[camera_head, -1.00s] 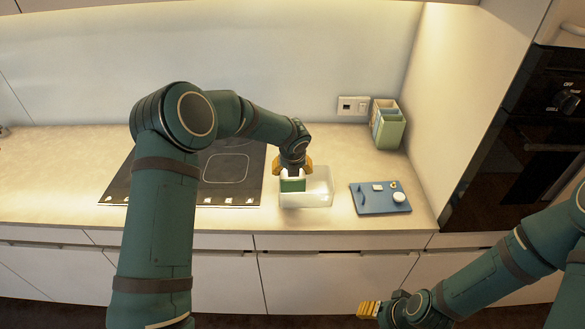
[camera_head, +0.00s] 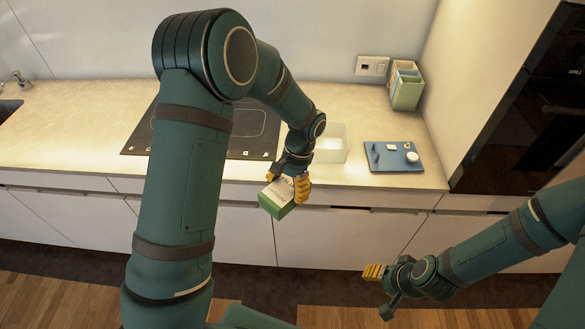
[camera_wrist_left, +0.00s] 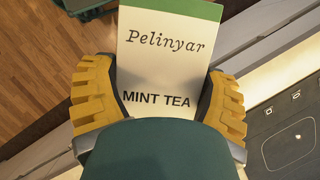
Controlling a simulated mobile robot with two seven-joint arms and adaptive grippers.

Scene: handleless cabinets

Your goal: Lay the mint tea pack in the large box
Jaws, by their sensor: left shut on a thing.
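The mint tea pack (camera_head: 277,200) is white and green. My left gripper (camera_head: 287,185) is shut on it and holds it tilted, in front of the counter's front edge in the picture. In the left wrist view the pack (camera_wrist_left: 166,62), with "MINT TEA" printed on it, sits between the yellow fingers (camera_wrist_left: 158,100).
A black hob (camera_head: 240,130) lies left of the box. A blue board (camera_head: 394,160) with small items lies right of it. A green and cream container (camera_head: 406,88) stands in the back corner by the wall. Clear counter lies between the board and that container.

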